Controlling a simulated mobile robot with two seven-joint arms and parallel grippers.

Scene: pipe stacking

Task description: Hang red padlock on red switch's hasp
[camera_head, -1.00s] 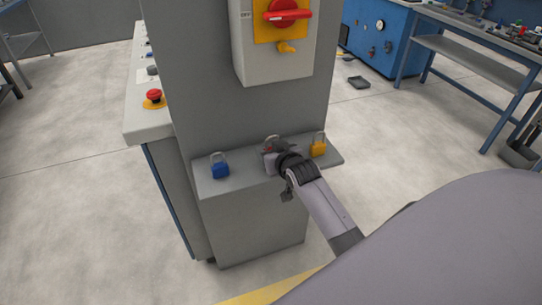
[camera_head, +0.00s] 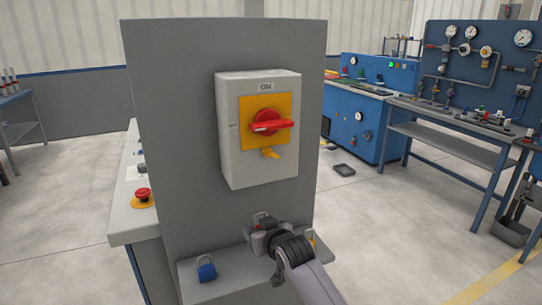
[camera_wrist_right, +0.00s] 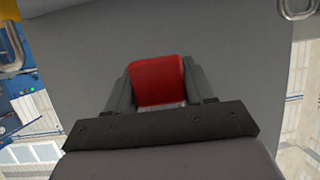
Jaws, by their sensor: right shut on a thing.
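The red switch (camera_head: 268,126) sits on a yellow plate on a grey box fixed to the panel. Its yellow hasp (camera_head: 270,153) sticks out below the handle and looks empty. My right gripper (camera_head: 262,236) is below the switch box, close to the panel, shut on the red padlock. In the right wrist view the red padlock (camera_wrist_right: 157,81) sits between the two fingers (camera_wrist_right: 157,90). In the head view mostly its shackle (camera_head: 258,218) shows above the fingers; the gripper hides most of its body. My left gripper is not in view.
A blue padlock (camera_head: 206,269) stands on the small grey shelf (camera_head: 222,288) left of the gripper. A yellow padlock (camera_head: 312,238) is at right, partly hidden by my arm. A red emergency button (camera_head: 142,195) is on the console at left. The panel between gripper and hasp is clear.

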